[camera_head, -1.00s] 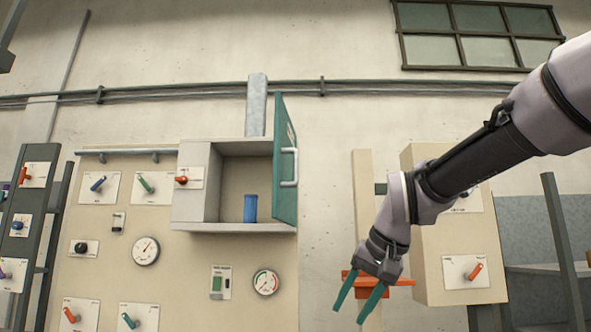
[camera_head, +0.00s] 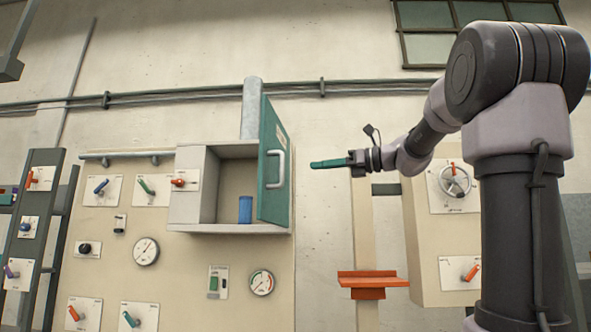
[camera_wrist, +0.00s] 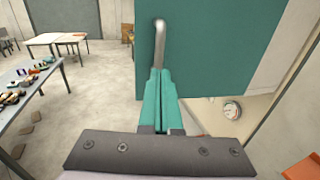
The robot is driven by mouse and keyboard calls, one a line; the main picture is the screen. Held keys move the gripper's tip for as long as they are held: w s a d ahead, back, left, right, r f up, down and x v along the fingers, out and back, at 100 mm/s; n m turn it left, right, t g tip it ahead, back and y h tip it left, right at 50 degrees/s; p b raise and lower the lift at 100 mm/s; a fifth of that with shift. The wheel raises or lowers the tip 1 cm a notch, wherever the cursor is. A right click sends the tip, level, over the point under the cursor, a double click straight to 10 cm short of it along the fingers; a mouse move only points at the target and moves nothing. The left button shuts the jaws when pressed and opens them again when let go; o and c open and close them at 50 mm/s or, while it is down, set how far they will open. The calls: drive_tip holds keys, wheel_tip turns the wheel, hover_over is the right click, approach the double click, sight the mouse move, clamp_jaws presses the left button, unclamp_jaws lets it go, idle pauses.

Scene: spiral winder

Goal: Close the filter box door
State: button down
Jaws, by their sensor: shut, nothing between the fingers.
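The filter box (camera_head: 183,212) is a pale box on the beige panel, with its front open. Its teal door (camera_head: 270,190) is hinged at the right and stands ajar, with a light handle (camera_head: 274,169) on its outer face. A blue cylinder (camera_head: 245,209) stands inside the box. My gripper (camera_head: 314,165) is to the right of the door, pointing left, shut and empty. In the wrist view the teal fingers (camera_wrist: 159,78) lie together just below the handle (camera_wrist: 159,40), in front of the door (camera_wrist: 215,50). Whether they touch the door is unclear.
An orange shelf (camera_head: 373,281) juts out below my arm. A beige cabinet (camera_head: 420,240) with switches stands to the right. Switches and gauges (camera_head: 146,251) cover the panel. In the wrist view a table with small items (camera_wrist: 40,85) stands at left.

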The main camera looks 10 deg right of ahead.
drive_tip(key=x, duration=0.7)
drive_tip(key=shift+a, duration=0.25)
drive_tip(key=shift+w, duration=0.15)
